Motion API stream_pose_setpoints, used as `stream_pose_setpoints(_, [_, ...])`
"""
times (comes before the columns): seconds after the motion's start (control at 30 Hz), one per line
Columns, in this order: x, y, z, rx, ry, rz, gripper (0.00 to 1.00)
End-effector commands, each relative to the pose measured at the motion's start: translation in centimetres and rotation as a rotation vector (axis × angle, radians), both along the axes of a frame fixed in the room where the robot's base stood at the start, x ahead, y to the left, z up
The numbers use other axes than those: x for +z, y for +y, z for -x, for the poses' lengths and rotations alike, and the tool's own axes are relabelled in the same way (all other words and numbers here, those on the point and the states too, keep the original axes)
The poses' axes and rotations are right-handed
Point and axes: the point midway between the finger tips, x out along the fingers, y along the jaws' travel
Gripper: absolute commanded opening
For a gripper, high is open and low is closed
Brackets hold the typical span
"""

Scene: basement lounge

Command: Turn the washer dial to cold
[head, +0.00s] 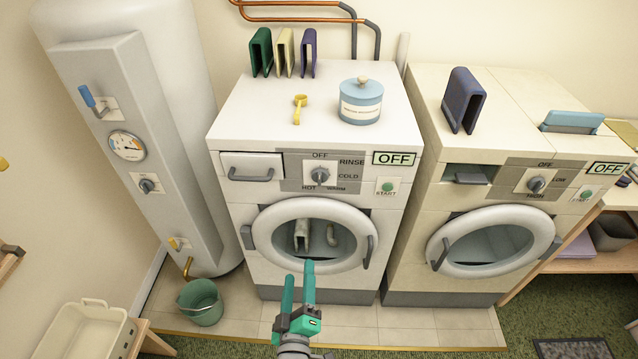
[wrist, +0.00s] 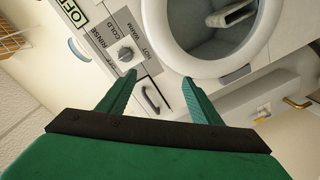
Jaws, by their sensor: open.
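The washer (head: 228,205) is the left white machine. Its grey dial (head: 320,176) sits on a panel marked OFF, RINSE, COLD, WARM and HOT. The dial also shows in the wrist view (wrist: 127,55), up and left of the gap between my fingers. I cannot tell for sure which mark it points at; the washer's display (head: 395,158) reads OFF. My green gripper (head: 298,268) is open and empty, in front of the washer's round door and below the dial in the head view. It appears apart from the dial.
A drawer handle (head: 251,175) and a green START button (head: 388,188) flank the dial. The round door (head: 262,238) is below it. A similar machine (head: 405,230) with LOW and HIGH marks stands at right. A water heater (head: 165,150) and green bucket (head: 201,303) stand at left.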

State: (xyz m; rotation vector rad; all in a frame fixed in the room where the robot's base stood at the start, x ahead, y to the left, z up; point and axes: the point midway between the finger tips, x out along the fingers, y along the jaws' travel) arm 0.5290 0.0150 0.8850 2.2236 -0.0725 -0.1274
Motion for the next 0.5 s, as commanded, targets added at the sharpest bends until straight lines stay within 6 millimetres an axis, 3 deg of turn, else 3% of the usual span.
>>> stream_pose_setpoints(0.1, [2.2,-1.2,-4.1,-0.002,-0.012,0.152,0.59])
stream_pose_setpoints(0.3, [5.8,-3.5,-9.7,-0.007,-0.008,0.413,0.59])
stream_pose_setpoints(0.5, [8.3,-5.1,-13.0,-0.014,0.007,0.6,0.59])
